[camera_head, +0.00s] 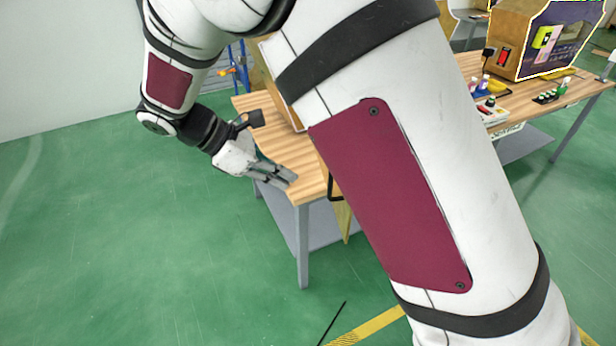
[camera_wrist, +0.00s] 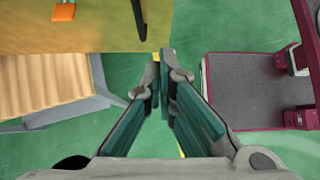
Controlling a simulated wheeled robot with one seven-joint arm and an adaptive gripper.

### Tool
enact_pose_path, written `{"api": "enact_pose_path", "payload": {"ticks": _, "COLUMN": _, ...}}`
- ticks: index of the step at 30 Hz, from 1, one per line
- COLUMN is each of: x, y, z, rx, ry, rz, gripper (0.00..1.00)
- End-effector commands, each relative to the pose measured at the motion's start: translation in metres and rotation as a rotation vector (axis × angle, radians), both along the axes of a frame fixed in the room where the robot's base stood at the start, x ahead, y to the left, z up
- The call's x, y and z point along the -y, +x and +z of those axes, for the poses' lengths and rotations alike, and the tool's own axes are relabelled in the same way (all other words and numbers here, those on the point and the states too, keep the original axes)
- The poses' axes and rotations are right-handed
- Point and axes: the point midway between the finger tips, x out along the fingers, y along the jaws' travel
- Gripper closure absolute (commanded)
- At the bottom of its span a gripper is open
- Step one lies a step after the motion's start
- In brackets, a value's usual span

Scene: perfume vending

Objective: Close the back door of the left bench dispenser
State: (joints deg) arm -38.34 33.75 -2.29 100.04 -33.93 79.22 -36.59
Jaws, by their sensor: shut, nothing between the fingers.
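The left bench dispenser is mostly hidden behind my arm in the head view; a strip of its wooden side (camera_head: 279,72) shows. Its back door, a wooden panel (camera_head: 342,217), stands swung out past the table edge, with a black handle (camera_head: 333,186). In the wrist view the door panel (camera_wrist: 95,35) fills the upper left, with its black handle (camera_wrist: 138,18) near its right edge. My gripper (camera_head: 293,181) is shut and empty by the table's front corner. In the wrist view my fingertips (camera_wrist: 163,72) are just below the panel's lower right edge; contact cannot be told.
The wooden table (camera_head: 285,150) has grey legs. A second dispenser (camera_head: 508,50) stands at the back right, with bottles (camera_head: 483,84) and small items nearby. An orange block (camera_wrist: 63,12) is on the panel. Green floor (camera_head: 120,240) is free at the left.

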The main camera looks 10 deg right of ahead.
Motion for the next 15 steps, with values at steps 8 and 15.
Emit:
{"api": "enact_pose_path", "payload": {"ticks": 8, "x": 0.035, "y": -0.002, "z": -0.032, "rx": -0.003, "ry": -0.001, "rz": -0.006, "gripper": 1.00}}
{"api": "enact_pose_path", "payload": {"ticks": 15, "x": 0.068, "y": -0.003, "z": -0.065, "rx": -0.002, "ry": -0.001, "rz": -0.006, "gripper": 1.00}}
